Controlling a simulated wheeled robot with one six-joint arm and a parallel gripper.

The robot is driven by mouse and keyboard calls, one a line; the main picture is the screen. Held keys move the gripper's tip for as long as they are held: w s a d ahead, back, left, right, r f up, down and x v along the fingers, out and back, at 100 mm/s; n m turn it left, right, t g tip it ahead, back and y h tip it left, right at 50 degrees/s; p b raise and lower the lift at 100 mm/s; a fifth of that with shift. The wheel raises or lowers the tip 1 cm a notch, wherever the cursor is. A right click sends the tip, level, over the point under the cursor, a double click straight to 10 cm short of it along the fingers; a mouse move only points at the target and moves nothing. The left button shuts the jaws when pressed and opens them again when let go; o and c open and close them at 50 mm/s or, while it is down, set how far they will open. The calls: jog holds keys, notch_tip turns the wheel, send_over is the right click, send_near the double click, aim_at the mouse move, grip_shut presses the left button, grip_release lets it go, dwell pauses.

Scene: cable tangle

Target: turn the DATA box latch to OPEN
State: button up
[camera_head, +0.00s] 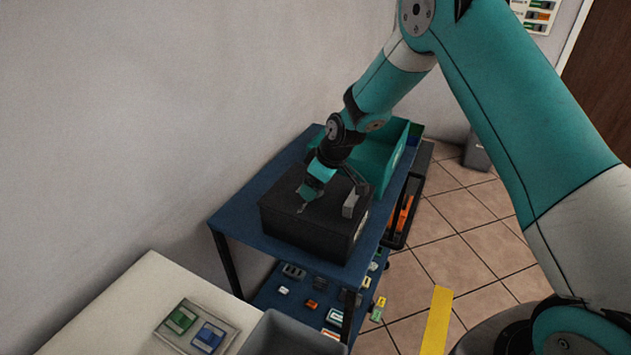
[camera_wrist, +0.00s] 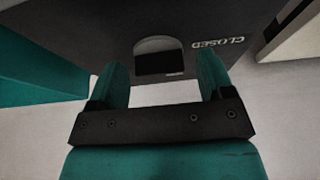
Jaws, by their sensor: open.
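A black box (camera_head: 300,232) stands on the blue cart top; the lettering on its right side is too small to read. My gripper (camera_head: 310,196) is over the box lid, pointing down. In the wrist view my gripper (camera_wrist: 163,75) is open, one teal finger on each side of a dark block-like latch (camera_wrist: 160,63) below a grey rounded part. The word CLOSED (camera_wrist: 218,43) shows upside down to the right of the latch. I cannot tell whether the fingers touch the latch. In the head view the latch is mostly hidden by my gripper.
A teal bin (camera_head: 378,160) stands right behind the box on the blue cart (camera_head: 236,217). A grey upright piece (camera_head: 350,203) rises at the box's right edge. Several small parts lie on the lower shelf (camera_head: 262,299). A white table (camera_head: 120,310) is at front left.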

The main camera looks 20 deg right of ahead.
jog(key=c, duration=0.9)
jog(key=shift+m, duration=0.4)
jog(key=m+t+h+b, duration=0.1)
jog(key=m+b, duration=0.1)
jog(key=m, duration=0.1)
jog(key=shift+a+m, duration=0.15)
jog(key=shift+m, duration=0.25)
jog(key=m+h+b, duration=0.1)
jog(key=m+h, duration=0.1)
jog(key=m, duration=0.2)
jog(key=shift+m, duration=0.3)
jog(key=m+h+b, duration=0.1)
jog(key=m+h, duration=0.1)
jog(key=m, duration=0.2)
jog(key=shift+a, duration=0.1)
jog(key=m+h+b, duration=0.1)
jog(key=m, duration=0.3)
jog(key=shift+m+g, duration=0.3)
jog(key=shift+g, duration=0.1)
jog(key=shift+h, duration=0.3)
